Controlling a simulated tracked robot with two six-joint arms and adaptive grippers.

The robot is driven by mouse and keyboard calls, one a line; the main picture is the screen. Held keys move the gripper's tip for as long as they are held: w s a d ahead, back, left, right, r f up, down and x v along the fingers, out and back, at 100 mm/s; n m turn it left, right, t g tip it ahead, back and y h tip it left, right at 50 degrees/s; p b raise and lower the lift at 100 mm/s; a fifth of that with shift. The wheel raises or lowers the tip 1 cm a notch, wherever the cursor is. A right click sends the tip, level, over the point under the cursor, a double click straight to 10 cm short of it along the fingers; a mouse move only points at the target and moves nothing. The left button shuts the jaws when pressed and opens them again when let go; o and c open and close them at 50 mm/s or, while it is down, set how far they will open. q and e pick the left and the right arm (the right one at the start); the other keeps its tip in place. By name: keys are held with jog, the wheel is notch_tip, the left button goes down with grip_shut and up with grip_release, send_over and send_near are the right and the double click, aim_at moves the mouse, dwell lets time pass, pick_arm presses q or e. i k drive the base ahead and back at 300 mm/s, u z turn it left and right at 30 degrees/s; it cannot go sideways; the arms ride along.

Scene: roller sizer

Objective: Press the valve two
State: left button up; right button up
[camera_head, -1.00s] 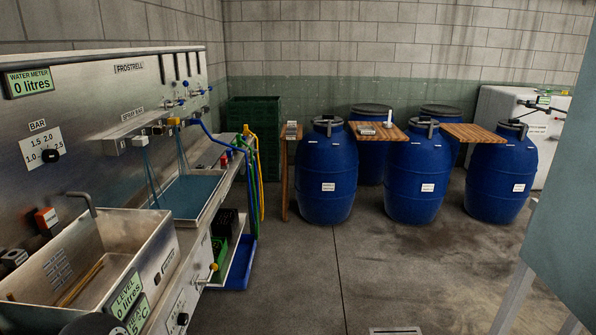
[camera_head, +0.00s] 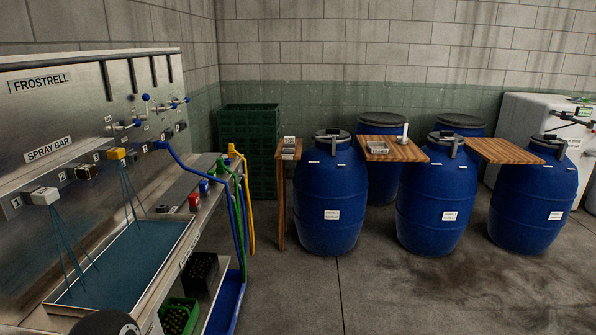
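The steel spray bar panel (camera_head: 60,110) stands on the left, marked FROSTRELL and SPRAY BAR. A row of small numbered fittings runs along it. The fitting by the mark that looks like a 2 is dark (camera_head: 85,172). The white block (camera_head: 42,195) lies nearer and the yellow block (camera_head: 116,154) farther along. Thin blue streams fall from the white and yellow blocks into the shallow tray (camera_head: 165,285); I see none under the dark fitting. Small levers with blue knobs (camera_head: 146,97) stick out higher up. The digits are too small to read surely.
Blue, green and yellow hoses (camera_head: 240,200) hang off the bench's right end. Green crates (camera_head: 250,135) stand in the back corner. Several blue barrels (camera_head: 330,190) and wooden boards (camera_head: 505,150) line the back. The concrete floor (camera_head: 400,290) in front is clear.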

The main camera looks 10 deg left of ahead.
aim_at(147, 98)
jog(key=z, duration=0.05)
jog(key=i, duration=1.9)
jog(key=z, duration=0.9)
jog(key=i, duration=0.1)
jog(key=u, duration=2.55)
jog(key=k, duration=0.55)
jog(key=u, duration=0.15)
jog(key=i, duration=0.55)
jog(key=u, duration=0.05)
